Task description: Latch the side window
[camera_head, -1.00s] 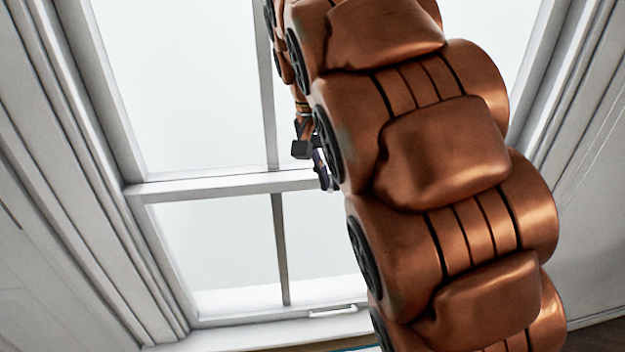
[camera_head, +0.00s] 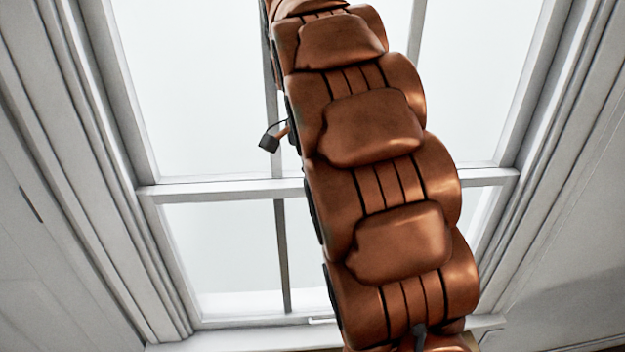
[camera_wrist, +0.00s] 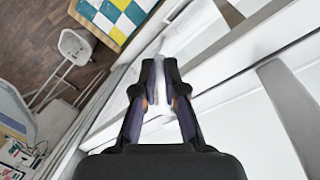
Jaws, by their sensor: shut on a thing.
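The side window fills the head view, with a pale frame, two sashes and a horizontal meeting rail (camera_head: 215,190) across the middle. My arm covers the centre of that rail, so the latch cannot be made out there. In the wrist view my gripper (camera_wrist: 160,68) is at the white window frame (camera_wrist: 225,78), its two dark fingers close together. They are shut on a small white piece (camera_wrist: 157,88) at the rail, which looks like the latch. Its exact shape and how far it is turned are hidden by the fingers.
Deep white jambs (camera_head: 60,150) stand on both sides of the window. In the wrist view, a white chair (camera_wrist: 74,47), a table with a yellow, teal and white patterned top (camera_wrist: 118,14) and a wooden floor (camera_wrist: 35,45) lie below, away from the window.

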